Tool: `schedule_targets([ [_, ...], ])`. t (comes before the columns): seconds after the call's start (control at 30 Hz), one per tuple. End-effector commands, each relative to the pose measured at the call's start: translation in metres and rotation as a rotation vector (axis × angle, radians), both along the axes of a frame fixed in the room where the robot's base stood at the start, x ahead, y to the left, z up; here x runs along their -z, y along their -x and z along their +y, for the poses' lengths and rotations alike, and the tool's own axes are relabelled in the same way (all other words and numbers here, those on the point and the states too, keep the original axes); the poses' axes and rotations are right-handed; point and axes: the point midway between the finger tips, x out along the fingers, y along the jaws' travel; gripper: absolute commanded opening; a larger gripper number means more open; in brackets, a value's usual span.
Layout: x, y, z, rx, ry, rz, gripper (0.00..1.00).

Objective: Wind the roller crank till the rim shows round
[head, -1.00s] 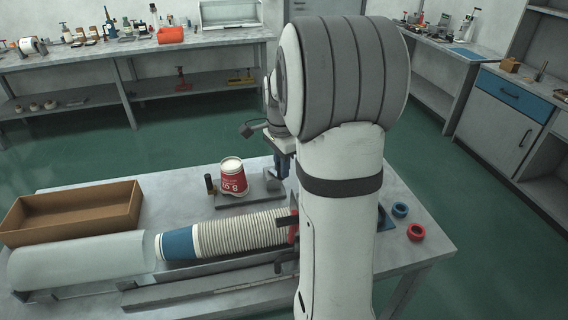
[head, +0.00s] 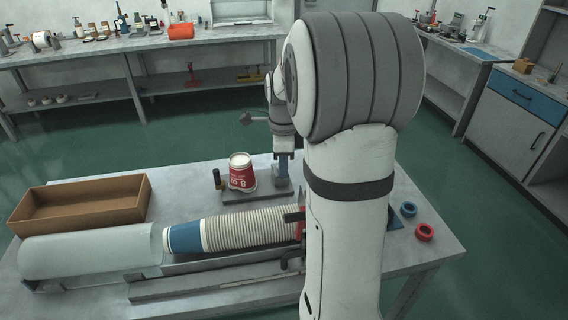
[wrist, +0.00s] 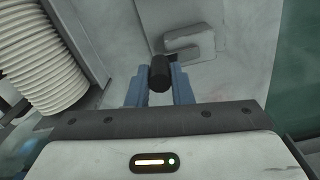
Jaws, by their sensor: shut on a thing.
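A red and white paper cup (head: 242,172) stands on a small grey base (head: 243,194) on the table. A short black post (head: 217,179) stands at the left end of that base. My gripper (head: 284,172) is at the right end of the base, pointing down, to the right of the cup. In the wrist view, the blue fingers of my gripper (wrist: 158,84) are shut on a black crank knob (wrist: 159,70). A grey bracket-like part (wrist: 190,52) shows just beyond the knob. The cup's rim is too small to judge for roundness.
A long stack of ribbed white cups with a blue end cup (head: 184,237) lies in front, beside a clear cover (head: 90,252). An open brown box (head: 80,204) sits at left. Blue (head: 408,209) and red (head: 424,232) rings lie at right.

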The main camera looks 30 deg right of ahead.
Motion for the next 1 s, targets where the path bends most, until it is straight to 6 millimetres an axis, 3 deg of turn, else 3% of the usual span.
schedule_targets([
  [0.27,-0.002,-0.001,0.000,-0.001,0.001,-0.005,0.00],
  [0.3,-0.002,-0.001,0.000,-0.001,0.001,-0.005,0.22],
  [0.53,-0.001,-0.001,0.000,0.000,0.000,-0.003,0.41],
  [0.83,-0.004,-0.001,0.000,0.000,0.001,-0.003,0.41],
  [1.0,-0.028,-0.001,-0.001,0.000,0.002,-0.007,0.41],
])
